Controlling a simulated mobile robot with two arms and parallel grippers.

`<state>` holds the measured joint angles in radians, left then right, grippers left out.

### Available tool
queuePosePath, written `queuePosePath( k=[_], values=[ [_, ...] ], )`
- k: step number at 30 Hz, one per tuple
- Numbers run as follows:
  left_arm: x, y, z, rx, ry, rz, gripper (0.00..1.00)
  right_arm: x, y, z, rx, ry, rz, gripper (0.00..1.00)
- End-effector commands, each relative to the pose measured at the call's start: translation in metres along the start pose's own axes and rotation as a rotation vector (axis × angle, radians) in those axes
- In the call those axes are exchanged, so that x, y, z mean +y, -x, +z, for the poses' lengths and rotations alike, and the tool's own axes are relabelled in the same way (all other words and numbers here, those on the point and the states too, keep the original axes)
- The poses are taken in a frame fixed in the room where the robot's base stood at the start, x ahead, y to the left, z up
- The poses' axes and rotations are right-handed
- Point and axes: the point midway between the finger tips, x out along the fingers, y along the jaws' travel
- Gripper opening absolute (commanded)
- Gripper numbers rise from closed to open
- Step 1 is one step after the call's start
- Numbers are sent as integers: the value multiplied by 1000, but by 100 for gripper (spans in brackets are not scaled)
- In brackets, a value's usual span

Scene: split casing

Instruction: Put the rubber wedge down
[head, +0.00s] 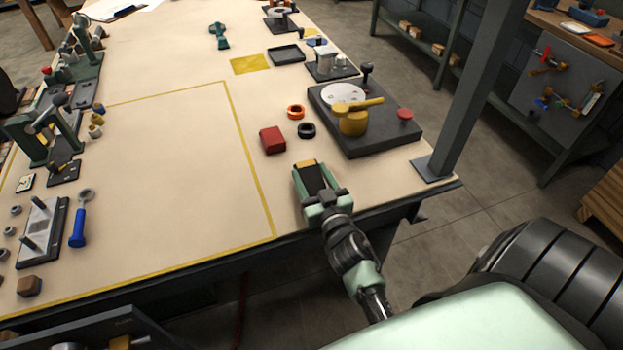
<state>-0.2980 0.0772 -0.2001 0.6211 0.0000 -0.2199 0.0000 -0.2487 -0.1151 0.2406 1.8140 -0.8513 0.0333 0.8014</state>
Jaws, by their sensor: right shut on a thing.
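My right gripper (308,171) is over the front right part of the bench, to the right of the yellow outlined area. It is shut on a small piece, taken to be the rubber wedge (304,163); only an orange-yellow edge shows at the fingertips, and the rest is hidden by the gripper. I cannot tell whether the piece touches the bench top. My left gripper is not in view.
A red block (272,140), a black ring (307,130) and an orange ring (296,112) lie just beyond the gripper. A dark plate (385,138) with a yellow-handled fixture stands to the right. A grey post (468,100) rises at the bench corner. The outlined area (170,170) is clear.

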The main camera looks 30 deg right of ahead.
Motion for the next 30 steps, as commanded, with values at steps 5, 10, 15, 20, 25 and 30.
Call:
queuePosePath(
  k=[5, 10, 15, 20, 25, 30],
  values=[
    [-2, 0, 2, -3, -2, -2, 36, 0, 0, 0, 5, 0, -2, 0],
    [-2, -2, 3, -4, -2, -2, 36, 0, 0, 2, 4, 0, -2, 0],
    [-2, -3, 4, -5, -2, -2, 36, 0, 0, 5, 1, 0, -1, 76],
    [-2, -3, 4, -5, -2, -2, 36, 0, 0, 5, 1, 0, -1, 76],
    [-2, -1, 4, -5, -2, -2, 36, 0, 0, 3, 1, 0, -1, 76],
    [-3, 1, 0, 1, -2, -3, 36, 0, -2, 2, 0, 0, -3, 76]
  ],
)
